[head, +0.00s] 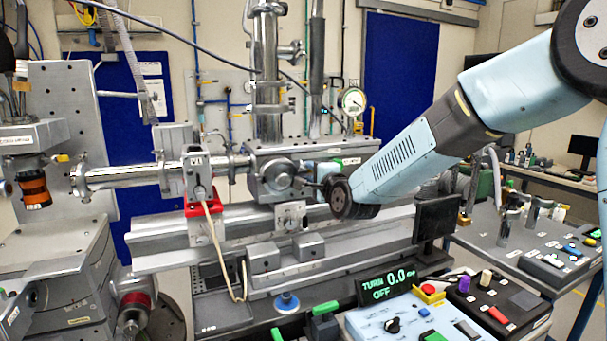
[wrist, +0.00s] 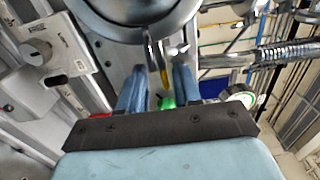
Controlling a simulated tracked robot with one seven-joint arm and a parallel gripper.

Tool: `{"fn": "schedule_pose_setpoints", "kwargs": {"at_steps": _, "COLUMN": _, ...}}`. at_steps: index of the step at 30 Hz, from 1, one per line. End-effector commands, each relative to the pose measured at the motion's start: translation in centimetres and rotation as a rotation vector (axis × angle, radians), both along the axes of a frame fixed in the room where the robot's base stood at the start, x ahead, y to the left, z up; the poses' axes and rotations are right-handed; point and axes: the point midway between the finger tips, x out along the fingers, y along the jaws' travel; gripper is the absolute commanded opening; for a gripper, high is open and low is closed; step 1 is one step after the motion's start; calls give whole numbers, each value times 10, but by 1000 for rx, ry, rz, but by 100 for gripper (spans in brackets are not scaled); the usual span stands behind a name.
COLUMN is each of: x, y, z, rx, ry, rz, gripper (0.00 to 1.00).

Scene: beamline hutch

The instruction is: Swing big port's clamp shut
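The big port looks to be the large round steel flange (wrist: 140,12) at the top of the wrist view, cut off by the frame edge. A brass-coloured bolt (wrist: 162,68) and a pale wing-shaped piece (wrist: 178,50) hang at its lower rim; they look like parts of its clamp, but I cannot tell how far it stands open. My gripper (wrist: 160,75) has its two blue fingers apart, just below the flange, with the bolt showing between their tips. I see no clear grip on anything. In the head view my arm's dark wrist (head: 350,197) hides much of the port area beside the steel chamber (head: 277,172).
A green part (wrist: 167,103) shows between the finger bases. A pressure gauge (head: 352,101) stands behind the chamber, and a steel beam pipe (head: 130,174) runs left. The rail (head: 160,258) lies below. A control box (head: 415,318) and a black monitor (head: 436,217) stand near my arm.

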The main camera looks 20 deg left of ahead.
Motion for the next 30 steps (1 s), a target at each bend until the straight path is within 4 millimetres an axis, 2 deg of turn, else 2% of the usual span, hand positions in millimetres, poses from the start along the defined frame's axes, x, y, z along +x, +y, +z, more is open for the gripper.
{"fn": "schedule_pose_setpoints", "kwargs": {"at_steps": 18, "x": -76, "y": -68, "z": -1, "rx": -3, "ry": 2, "rz": -1, "gripper": 33}}
{"fn": "schedule_pose_setpoints", "kwargs": {"at_steps": 24, "x": -91, "y": -82, "z": -2, "rx": -3, "ry": 2, "rz": 0, "gripper": 33}}
{"fn": "schedule_pose_setpoints", "kwargs": {"at_steps": 30, "x": -97, "y": -87, "z": -3, "rx": -3, "ry": 4, "rz": 0, "gripper": 33}}
